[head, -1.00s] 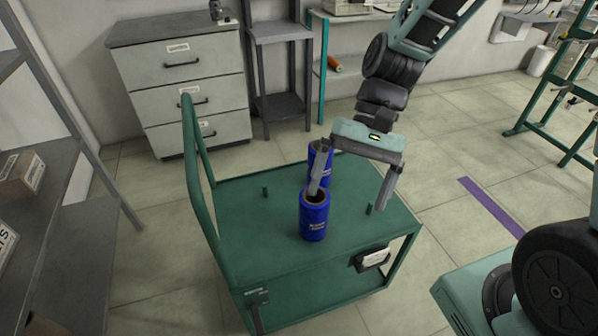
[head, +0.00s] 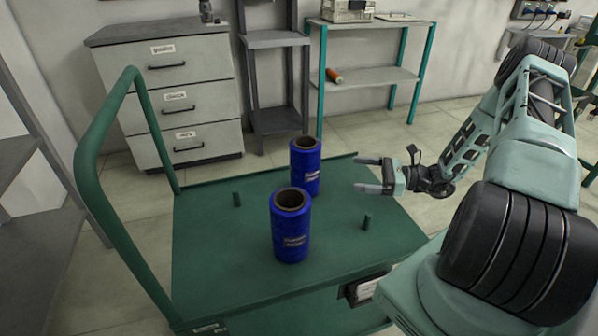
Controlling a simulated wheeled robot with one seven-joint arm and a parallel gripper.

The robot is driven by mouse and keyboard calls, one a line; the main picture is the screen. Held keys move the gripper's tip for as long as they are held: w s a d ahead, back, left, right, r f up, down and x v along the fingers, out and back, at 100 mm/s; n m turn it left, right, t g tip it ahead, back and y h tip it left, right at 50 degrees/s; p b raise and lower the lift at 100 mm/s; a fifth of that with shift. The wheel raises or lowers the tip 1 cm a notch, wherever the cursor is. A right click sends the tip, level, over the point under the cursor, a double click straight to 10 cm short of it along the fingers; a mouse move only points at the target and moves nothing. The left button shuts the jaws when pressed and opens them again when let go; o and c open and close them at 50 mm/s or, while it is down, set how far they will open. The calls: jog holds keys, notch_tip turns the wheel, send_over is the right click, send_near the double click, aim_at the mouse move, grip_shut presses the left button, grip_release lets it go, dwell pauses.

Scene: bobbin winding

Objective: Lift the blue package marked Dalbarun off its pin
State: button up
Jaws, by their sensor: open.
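Two blue packages with hollow brown cores stand upright on a green cart (head: 225,270). The nearer blue package (head: 290,236) has a pale label low on its side. The farther blue package (head: 305,172) stands behind it and has a label too, partly turned to the right. I cannot read either label surely, so I cannot tell which is Dalbarun. Any pins inside them are hidden. My gripper (head: 360,174) is open and empty, fingers pointing left, to the right of the farther package and apart from it.
Two bare green pins, a left one (head: 237,199) and a right one (head: 367,222), rise from the cart top. The cart's tall handle (head: 95,130) stands at the left. Drawers (head: 190,105) and a shelf rack (head: 375,75) stand behind.

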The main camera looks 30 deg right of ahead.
aim_at(305, 166)
jog(key=x, duration=1)
jog(key=shift+w+a, duration=0.15)
jog(key=shift+a, duration=0.2)
jog(key=shift+r+b+x, duration=0.15)
jog(key=shift+x, duration=1.3)
jog(key=shift+r+b+x, duration=0.15)
jog(key=shift+x, duration=1.25)
jog(key=c, duration=1.2)
